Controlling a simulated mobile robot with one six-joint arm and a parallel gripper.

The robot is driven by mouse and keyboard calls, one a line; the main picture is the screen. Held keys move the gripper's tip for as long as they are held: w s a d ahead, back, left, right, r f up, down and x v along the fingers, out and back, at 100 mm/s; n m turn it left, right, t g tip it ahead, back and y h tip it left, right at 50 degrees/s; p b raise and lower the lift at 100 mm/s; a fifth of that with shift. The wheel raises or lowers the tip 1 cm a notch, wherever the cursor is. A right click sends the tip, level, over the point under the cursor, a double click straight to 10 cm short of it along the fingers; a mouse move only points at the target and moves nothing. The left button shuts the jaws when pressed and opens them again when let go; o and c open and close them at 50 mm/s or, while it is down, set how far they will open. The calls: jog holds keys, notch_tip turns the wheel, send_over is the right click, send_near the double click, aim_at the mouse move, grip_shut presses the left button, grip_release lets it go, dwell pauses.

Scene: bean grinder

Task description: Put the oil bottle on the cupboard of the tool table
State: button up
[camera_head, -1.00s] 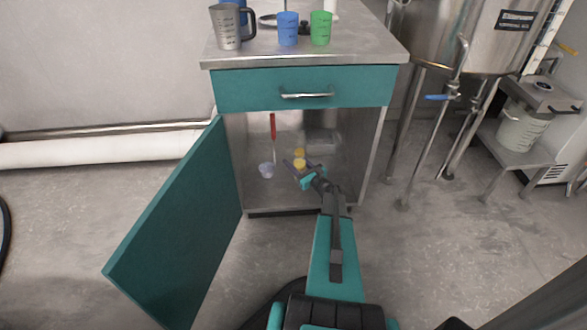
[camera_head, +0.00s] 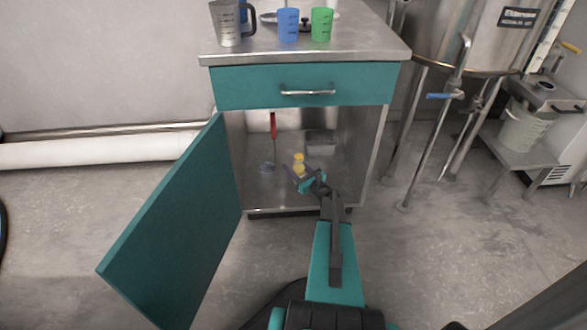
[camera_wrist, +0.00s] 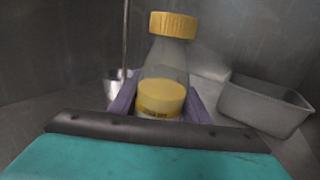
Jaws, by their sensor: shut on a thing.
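The oil bottle (camera_wrist: 163,93) is a clear bottle with a yellow cap and yellow contents. It stands roughly upright, slightly tilted in the wrist view. My gripper (camera_head: 299,172) reaches into the open cupboard (camera_head: 253,190) of the tool table (camera_head: 235,61). Its purple fingers (camera_wrist: 122,103) are on both sides of the bottle's lower part and are shut on it. In the head view the bottle (camera_head: 299,161) shows small inside the cupboard, with its yellow cap uppermost. I cannot tell whether its base touches the cupboard floor.
The teal cupboard door (camera_head: 165,225) hangs open at the left. Inside, a grey metal bin (camera_wrist: 265,103) stands to the right, and a small cup (camera_head: 267,167) with a red-handled tool (camera_head: 273,126) to the left. Cups and a metal jug (camera_head: 227,24) stand on the tabletop.

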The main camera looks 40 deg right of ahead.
aim_at(303, 174)
jog(key=shift+f, duration=0.1)
jog(key=o, duration=1.2)
jog(key=shift+s+r, duration=0.2)
jog(key=shift+s, duration=0.05)
jog(key=s+p, duration=0.1)
jog(key=s, duration=0.2)
jog(key=s+a+p, duration=0.1)
jog(key=s, duration=0.3)
jog(key=s+p, duration=0.1)
jog(key=s, duration=0.3)
jog(key=shift+s+a, duration=0.15)
jog(key=shift+s, duration=0.1)
jog(key=shift+f, duration=0.1)
